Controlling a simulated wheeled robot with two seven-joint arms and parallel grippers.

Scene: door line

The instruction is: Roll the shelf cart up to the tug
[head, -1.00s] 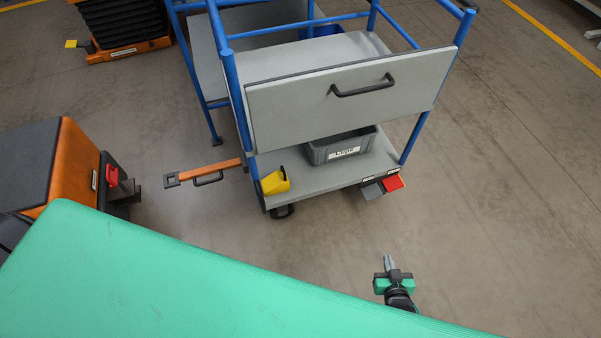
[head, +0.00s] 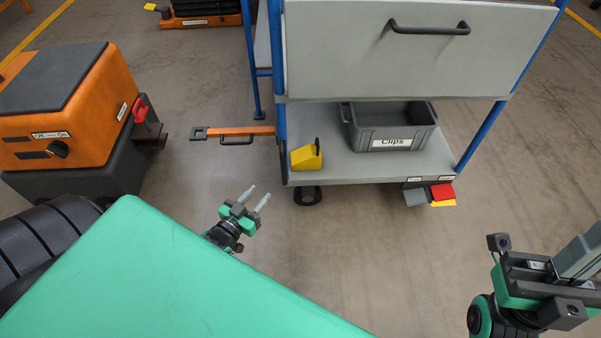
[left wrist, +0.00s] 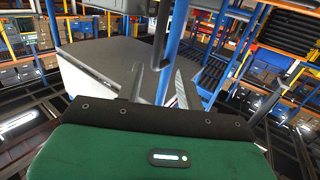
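The shelf cart has blue posts, a grey front panel (head: 420,70) with a black handle (head: 430,28), and a lower shelf (head: 345,170). Its orange drawbar (head: 235,132) points left toward the tug and ends in a grey square eye, apart from the tug. The orange and black tug (head: 65,105) has a red part (head: 140,108) above its dark hitch. My left gripper (head: 257,195) is open and empty, in front of the drawbar and left of the cart's wheel. In the left wrist view its fingers (left wrist: 158,82) stand apart. My right gripper (head: 580,255) is at the lower right, partly cut off.
A grey bin marked Clips (head: 390,127) and a yellow holder (head: 306,157) stand on the lower shelf. Red (head: 442,191) and grey (head: 414,197) pedals stick out at its right front. Another orange machine (head: 200,15) is behind.

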